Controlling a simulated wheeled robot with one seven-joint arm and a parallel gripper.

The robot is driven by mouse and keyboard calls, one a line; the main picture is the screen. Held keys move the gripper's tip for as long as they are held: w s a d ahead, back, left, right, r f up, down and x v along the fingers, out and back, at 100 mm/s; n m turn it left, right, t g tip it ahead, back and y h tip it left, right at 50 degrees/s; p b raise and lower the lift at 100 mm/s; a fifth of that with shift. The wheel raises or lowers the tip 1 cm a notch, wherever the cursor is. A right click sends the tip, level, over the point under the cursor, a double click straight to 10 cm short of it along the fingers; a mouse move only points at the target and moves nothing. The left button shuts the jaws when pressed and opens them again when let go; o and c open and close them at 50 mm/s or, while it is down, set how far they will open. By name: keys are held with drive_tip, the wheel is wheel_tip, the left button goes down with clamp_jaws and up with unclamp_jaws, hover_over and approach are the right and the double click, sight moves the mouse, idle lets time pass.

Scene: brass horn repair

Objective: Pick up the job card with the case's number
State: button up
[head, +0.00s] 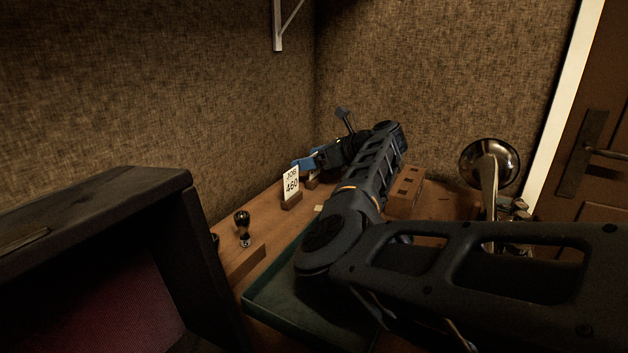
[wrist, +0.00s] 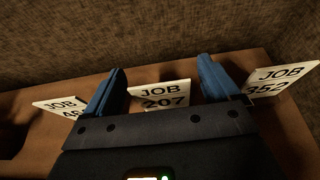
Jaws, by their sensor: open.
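Three white job cards stand in a row on the wooden bench. In the wrist view the card reading JOB 207 (wrist: 160,92) is in the middle, between the blue fingers of my open gripper (wrist: 162,70), with a gap on each side. Its lower edge is hidden by my gripper. The JOB 352 card (wrist: 284,75) is right of the right finger. The left card (wrist: 58,105) is partly covered by the left finger; in the head view the card reading JOB 460 (head: 291,182) stands in a wooden block. My gripper (head: 303,164) is just behind it there.
A dark open case (head: 110,190) with red lining is at left; I see no legible number on it. A green tray (head: 262,300) lies below my arm. A dark-handled tool (head: 242,226), a wooden block with holes (head: 405,190) and a brass horn (head: 490,160) are nearby. Walls close the back.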

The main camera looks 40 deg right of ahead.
drive_tip(key=shift+w+a+f, duration=0.1)
drive_tip(key=shift+w+f, duration=0.05)
drive_tip(key=shift+w, duration=0.2)
drive_tip(key=c, duration=1.4)
